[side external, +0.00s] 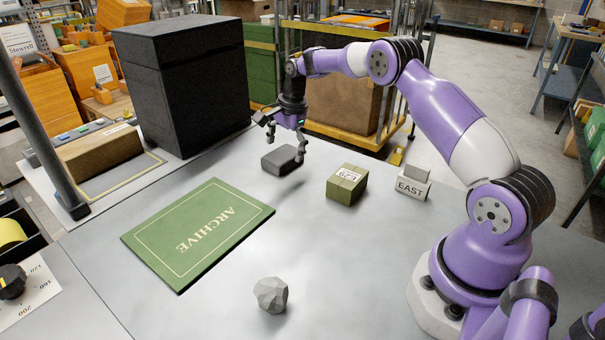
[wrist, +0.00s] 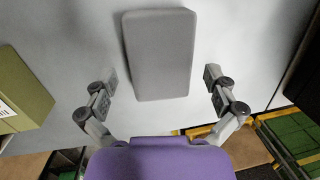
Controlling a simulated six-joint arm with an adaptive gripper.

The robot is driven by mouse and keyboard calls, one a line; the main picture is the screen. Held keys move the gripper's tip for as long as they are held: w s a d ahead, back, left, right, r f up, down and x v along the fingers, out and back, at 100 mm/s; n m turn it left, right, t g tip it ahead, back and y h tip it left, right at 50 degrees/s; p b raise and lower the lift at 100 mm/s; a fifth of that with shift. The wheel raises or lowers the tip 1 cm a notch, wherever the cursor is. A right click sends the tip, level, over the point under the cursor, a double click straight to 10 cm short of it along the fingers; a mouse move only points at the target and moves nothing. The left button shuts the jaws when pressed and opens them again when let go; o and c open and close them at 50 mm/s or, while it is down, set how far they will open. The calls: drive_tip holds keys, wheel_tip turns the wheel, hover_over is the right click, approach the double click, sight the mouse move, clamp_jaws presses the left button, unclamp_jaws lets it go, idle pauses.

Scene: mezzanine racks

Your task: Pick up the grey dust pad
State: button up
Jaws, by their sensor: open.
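The grey dust pad (side external: 283,159) is a rounded dark-grey block lying flat on the table, in front of the large black box in the side view. In the wrist view my gripper (wrist: 160,84) is open and empty, with one finger to each side of the pad's near end. A gap of table shows on both sides, so no contact is visible.
A green box (side external: 346,184) and a white EAST block (side external: 412,183) stand to the right. A green ARCHIVE mat (side external: 200,230) lies front left, and a grey faceted lump (side external: 271,295) sits at the front. The large black box (side external: 185,85) rises close behind left. Table between them is clear.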

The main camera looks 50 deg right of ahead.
drive_tip(key=shift+w+a+f, duration=0.1)
drive_tip(key=shift+w+f, duration=0.05)
drive_tip(key=shift+f, duration=0.75)
drive_tip(key=c, duration=0.9)
